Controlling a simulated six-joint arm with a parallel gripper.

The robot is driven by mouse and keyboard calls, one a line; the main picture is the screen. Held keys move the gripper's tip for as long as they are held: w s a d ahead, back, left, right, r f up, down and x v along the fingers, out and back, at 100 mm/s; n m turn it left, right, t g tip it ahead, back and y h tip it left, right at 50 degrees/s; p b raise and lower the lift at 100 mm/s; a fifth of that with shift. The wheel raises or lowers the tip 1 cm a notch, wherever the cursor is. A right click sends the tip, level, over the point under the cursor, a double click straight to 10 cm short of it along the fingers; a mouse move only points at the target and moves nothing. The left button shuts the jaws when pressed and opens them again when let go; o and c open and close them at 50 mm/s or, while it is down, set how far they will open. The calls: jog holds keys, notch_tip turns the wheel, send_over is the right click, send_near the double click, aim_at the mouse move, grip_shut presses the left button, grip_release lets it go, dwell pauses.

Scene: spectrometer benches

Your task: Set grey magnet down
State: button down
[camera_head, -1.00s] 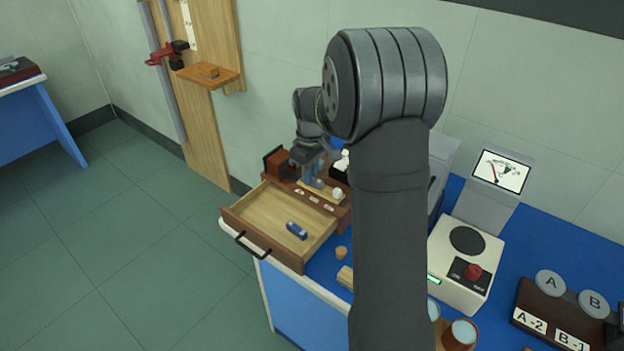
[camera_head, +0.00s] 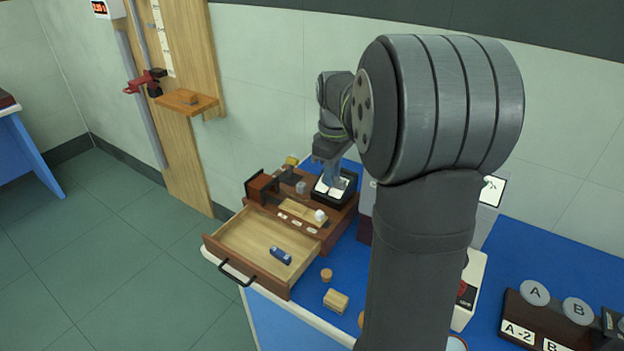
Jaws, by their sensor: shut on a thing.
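My gripper (camera_head: 329,178) is at the back of the blue bench, above a black tray (camera_head: 348,201) with white pieces in it. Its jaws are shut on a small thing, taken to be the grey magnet. That thing is too small and too hidden by the fingers to make out clearly, and I cannot tell whether it touches the tray. A small grey block (camera_head: 301,187) stands apart, left of the gripper, on the brown wooden unit (camera_head: 335,228).
An open drawer (camera_head: 240,240) holds a blue piece (camera_head: 281,255). A white ball (camera_head: 320,215) rests on a pale wooden strip. A cork-like piece (camera_head: 326,275) and a wooden block (camera_head: 336,301) lie on the bench. My arm hides much of the right side.

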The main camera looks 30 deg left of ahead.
jog(key=shift+d+r, duration=0.2)
jog(key=shift+d, duration=0.05)
jog(key=s+a+f, duration=0.5)
jog(key=s+a, duration=0.3)
jog(key=s, duration=0.1)
send_over(243, 237)
notch_tip(243, 237, down, 6)
jog(key=shift+w+d+f, duration=0.1)
jog(key=shift+f, duration=2.2)
jog(key=shift+f, duration=0.15)
jog(key=c, duration=1.4)
grip_release()
jog(key=shift+o, duration=0.2)
